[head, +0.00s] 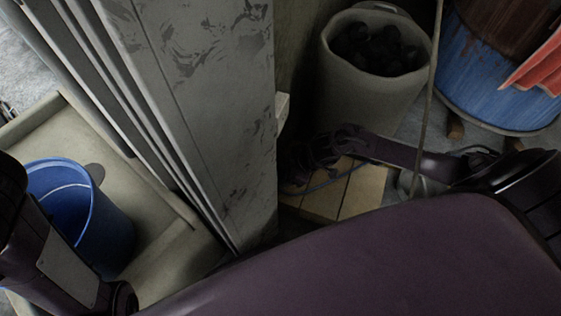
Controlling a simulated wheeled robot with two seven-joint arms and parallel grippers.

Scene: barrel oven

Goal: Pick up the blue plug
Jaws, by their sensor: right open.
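I cannot make out a blue plug in the head view. My right gripper (306,162) is dark and reaches in from the right, low beside the grey post and over or near a pale wooden slatted piece (352,192). Its jaws are open, but the fingers are dim against the shadow and nothing shows clearly between them. A thin dark curved line, perhaps a cable, shows just below the fingers. My left arm shows at the left edge, with its gripper out of view.
A wide grey post (215,110) stands close left of the right gripper. A pale bin (365,100) with dark lumps is behind it. A blue barrel (485,85) stands at upper right, a blue bucket (98,225) at left. A thin cord (432,90) hangs near my right arm.

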